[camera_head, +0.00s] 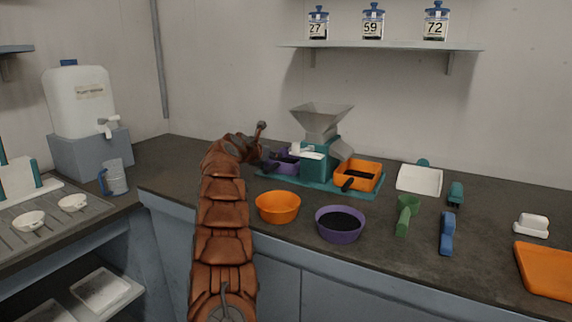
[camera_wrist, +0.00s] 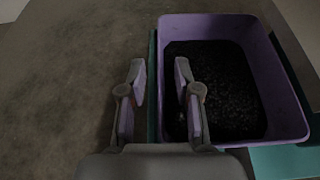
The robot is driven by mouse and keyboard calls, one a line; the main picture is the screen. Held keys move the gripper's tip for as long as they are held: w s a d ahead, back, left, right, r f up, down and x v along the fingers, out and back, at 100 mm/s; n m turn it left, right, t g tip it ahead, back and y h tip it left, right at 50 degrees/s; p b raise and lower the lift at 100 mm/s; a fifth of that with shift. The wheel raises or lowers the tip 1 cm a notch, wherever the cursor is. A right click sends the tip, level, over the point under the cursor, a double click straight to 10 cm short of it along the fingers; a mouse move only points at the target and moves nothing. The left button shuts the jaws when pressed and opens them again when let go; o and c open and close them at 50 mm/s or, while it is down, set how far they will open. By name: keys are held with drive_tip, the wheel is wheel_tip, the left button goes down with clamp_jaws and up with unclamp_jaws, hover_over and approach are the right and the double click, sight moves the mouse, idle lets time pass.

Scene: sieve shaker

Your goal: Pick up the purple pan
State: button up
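The purple pan (camera_wrist: 275,80) is a rectangular tray holding dark granules, seen large in the wrist view. In the head view the purple pan (camera_head: 287,159) sits at the left side of the teal machine, partly hidden by my arm. My gripper (camera_wrist: 159,70) is open, with its two fingers apart. In the wrist view they appear on either side of the pan's left wall, the right finger over the granules. I cannot tell whether they touch it. The pan's handle is not clear in the wrist view.
The teal machine (camera_head: 317,165) with a metal hopper stands beside the pan. An orange pan (camera_head: 372,177) sits at its right. An orange bowl (camera_head: 277,207) and a purple bowl (camera_head: 340,236) of dark granules stand in front. Scoops lie to the right.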

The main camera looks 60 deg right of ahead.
drive_tip(key=shift+c, duration=0.3)
clamp_jaws()
idle(0.3)
